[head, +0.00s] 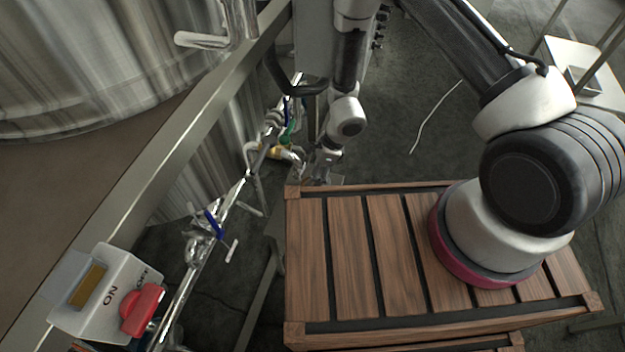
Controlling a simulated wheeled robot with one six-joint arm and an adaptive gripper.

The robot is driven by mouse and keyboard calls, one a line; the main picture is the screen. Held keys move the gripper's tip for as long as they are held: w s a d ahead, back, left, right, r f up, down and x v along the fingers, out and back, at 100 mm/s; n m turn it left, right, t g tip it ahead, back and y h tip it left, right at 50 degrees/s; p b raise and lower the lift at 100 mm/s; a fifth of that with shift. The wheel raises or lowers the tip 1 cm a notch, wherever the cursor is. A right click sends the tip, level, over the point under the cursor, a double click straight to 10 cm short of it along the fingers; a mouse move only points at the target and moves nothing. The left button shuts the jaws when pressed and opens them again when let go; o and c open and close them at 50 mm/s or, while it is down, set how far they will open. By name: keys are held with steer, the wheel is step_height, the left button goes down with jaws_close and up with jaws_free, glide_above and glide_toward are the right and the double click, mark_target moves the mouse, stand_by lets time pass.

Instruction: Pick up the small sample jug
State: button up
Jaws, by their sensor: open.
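I cannot make out the small sample jug in the head view. My gripper (318,170) is small in the picture, at the end of my wrist, pointing down beyond the far left corner of the slatted wooden deck. It is open. It is close to a brass-coloured fitting (285,153) on the metal pipework, but I cannot tell whether they touch. The space around the fingers is small and cluttered, and whatever lies below them is hidden.
A large steel tank (80,60) fills the upper left behind a grey metal beam (165,165). Pipework with a blue-handled valve (214,224) runs alongside. A white switch box (105,290) with a red knob (142,310) stands at lower left. Dark floor (425,90) shows beyond.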

steer(key=shift+a+f, duration=0.2)
steer(key=shift+f, duration=0.25)
steer(key=shift+c, duration=0.5)
steer(key=c, duration=1)
steer(key=shift+r, duration=0.1)
